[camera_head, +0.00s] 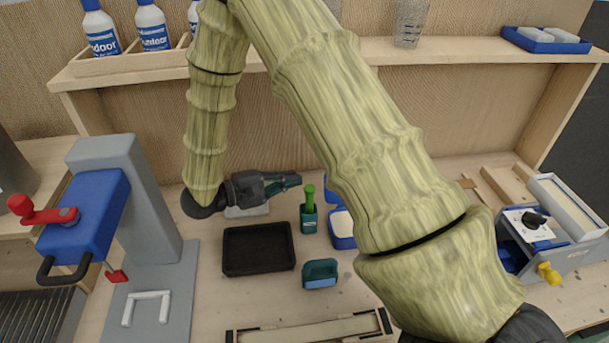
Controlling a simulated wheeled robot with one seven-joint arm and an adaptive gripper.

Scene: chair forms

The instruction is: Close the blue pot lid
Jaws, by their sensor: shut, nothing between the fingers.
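A blue pot (342,230) with pale contents stands on the bench just left of my near arm link, which hides its right part. A blue piece (332,194) shows behind it, also partly covered; it may be its lid, and its angle is unclear. My arm comes from the lower right, leaves the top of the picture and comes down again at the left.
A black tray (258,249), a green-handled holder (309,213) and a teal box (320,273) stand on the bench. A blue-and-grey press (120,205) is left, a grey-and-blue device (560,235) right. The shelf (465,50) carries bottles (153,25).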

